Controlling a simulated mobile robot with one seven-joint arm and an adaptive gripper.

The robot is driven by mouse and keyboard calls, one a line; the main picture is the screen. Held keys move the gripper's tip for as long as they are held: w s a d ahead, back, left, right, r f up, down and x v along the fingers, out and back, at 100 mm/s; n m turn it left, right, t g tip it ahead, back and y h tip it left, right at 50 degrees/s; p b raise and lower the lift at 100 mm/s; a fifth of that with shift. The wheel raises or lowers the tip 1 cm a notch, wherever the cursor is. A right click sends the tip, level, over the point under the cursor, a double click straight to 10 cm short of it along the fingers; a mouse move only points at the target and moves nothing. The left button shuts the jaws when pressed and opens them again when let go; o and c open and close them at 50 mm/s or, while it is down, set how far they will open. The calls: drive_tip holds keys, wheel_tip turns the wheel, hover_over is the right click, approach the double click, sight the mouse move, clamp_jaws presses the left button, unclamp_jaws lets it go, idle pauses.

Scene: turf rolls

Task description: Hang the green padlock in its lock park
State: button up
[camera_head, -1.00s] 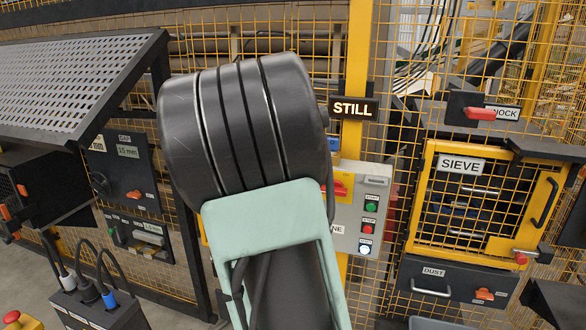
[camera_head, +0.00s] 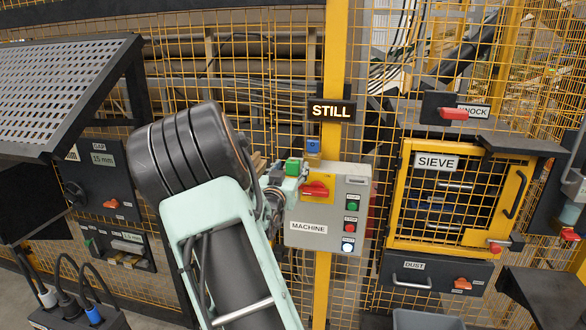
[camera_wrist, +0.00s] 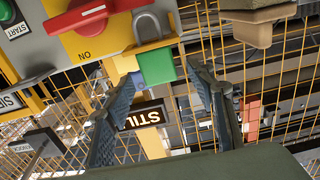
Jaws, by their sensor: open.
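The green padlock (camera_head: 292,167) is at the upper left of the grey machine box, beside the red switch. In the wrist view the padlock (camera_wrist: 156,66) has its green body between my two fingertips, with its grey shackle toward the switch. My gripper (camera_wrist: 158,78) is open, one finger on each side of the body; I cannot tell whether either touches it. In the head view my gripper (camera_head: 274,190) is small and partly hidden by my arm. No lock park is labelled in either view; I cannot tell which fixture it is.
The red switch (camera_head: 315,188) on its yellow plate and the MACHINE box (camera_head: 328,236) are close to my gripper. A blue piece (camera_head: 313,146) sits on the yellow post under the STILL sign (camera_head: 331,111). Yellow mesh fencing stands behind.

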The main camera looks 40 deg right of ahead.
sight(292, 165)
drive_tip(key=x, duration=0.3)
drive_tip(key=shift+w+d+f+p, duration=0.1)
drive_tip(key=shift+w+p, duration=0.05)
drive_tip(key=shift+p, duration=0.2)
drive_tip(key=c, duration=1.2)
drive_tip(key=shift+c, duration=0.6)
